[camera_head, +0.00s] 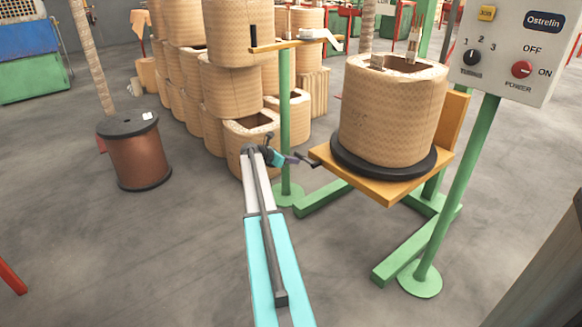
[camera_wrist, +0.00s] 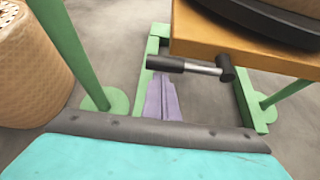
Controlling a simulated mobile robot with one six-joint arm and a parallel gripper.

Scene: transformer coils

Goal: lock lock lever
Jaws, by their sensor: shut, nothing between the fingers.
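The lock lever (camera_wrist: 192,66) is a short metal rod with a black grip at its left end and a dark pivot at its right. It sticks out at the near edge of the orange platform (camera_wrist: 250,58). In the head view the lever (camera_head: 309,164) is small and dark at the platform's left corner. My gripper (camera_wrist: 163,92) has purple fingers, shut with nothing between them. In the wrist view its tips appear just below the black grip; I cannot tell whether they touch it. In the head view my gripper (camera_head: 293,160) is just left of the lever.
A wound coil (camera_head: 392,112) stands on a black disc on the platform. A green post (camera_head: 285,120) rises close behind my gripper. Stacked coils (camera_head: 232,85) stand behind it. A control box (camera_head: 512,45) is at upper right.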

